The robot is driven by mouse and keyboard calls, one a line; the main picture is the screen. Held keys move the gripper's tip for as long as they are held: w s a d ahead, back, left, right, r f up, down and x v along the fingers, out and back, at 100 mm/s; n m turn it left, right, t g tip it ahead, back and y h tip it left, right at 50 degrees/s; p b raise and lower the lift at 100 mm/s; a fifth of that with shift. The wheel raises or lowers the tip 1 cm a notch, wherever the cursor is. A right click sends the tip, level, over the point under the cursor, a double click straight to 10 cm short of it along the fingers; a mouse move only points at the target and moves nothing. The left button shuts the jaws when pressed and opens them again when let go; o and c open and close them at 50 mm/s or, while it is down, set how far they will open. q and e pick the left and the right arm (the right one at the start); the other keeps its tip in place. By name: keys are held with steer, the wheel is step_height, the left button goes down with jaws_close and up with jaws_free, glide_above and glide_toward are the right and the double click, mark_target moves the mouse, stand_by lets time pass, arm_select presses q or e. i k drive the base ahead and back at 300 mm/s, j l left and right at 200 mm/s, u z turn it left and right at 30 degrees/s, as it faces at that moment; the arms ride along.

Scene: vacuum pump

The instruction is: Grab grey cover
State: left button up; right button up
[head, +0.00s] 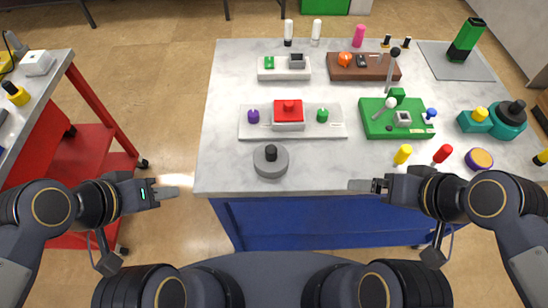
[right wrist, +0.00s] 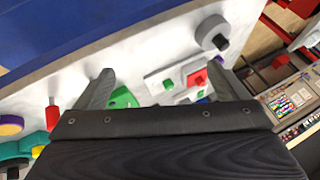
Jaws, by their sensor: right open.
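The grey cover (head: 270,161) is a round grey disc with a black knob on top. It stands near the front left edge of the white table, and in the right wrist view (right wrist: 212,32) it shows at the upper right. My left gripper (head: 172,191) is left of the table edge, apart from the cover, and its finger gap cannot be made out. My right gripper (head: 357,186) is at the table's front edge, well right of the cover. Its two fingers stand apart and empty in the right wrist view (right wrist: 160,72).
The white table (head: 225,110) bears a base with a red block (head: 289,112), a green block (head: 398,120), and yellow (head: 403,153) and red (head: 442,153) pegs at the front right. A red cart (head: 88,95) stands left. Bare table surrounds the cover.

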mark_target(271, 160)
steer(key=j+z, duration=0.15)
steer(key=j, duration=1.25)
